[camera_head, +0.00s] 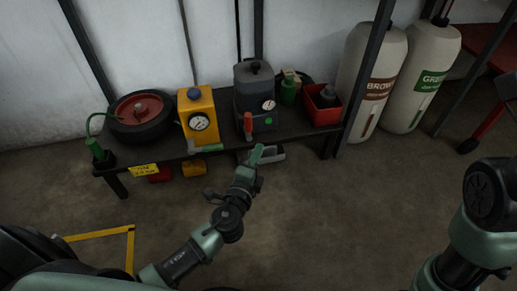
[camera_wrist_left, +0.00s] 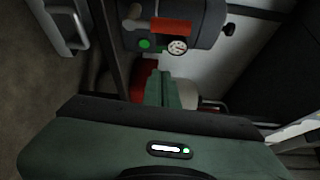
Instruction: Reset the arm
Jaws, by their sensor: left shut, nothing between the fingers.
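My left gripper (camera_head: 257,153) is shut and empty, held just in front of the low dark bench (camera_head: 225,137). Its closed green fingers also show in the left wrist view (camera_wrist_left: 163,92). Beyond them stands a dark grey machine (camera_head: 255,90) with a gauge, a red handle and a green button; the machine also shows in the left wrist view (camera_wrist_left: 200,25). I cannot tell whether the fingers touch anything. My right arm comes in at the right edge of the head view, but its gripper is outside the picture.
The bench also holds a yellow gauge unit (camera_head: 199,118), a wheel (camera_head: 140,112) and a red bin (camera_head: 322,105). Two tall cylinders, brown-labelled (camera_head: 368,75) and green-labelled (camera_head: 422,80), stand to the right. Yellow tape (camera_head: 130,245) marks the floor at lower left. The middle floor is clear.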

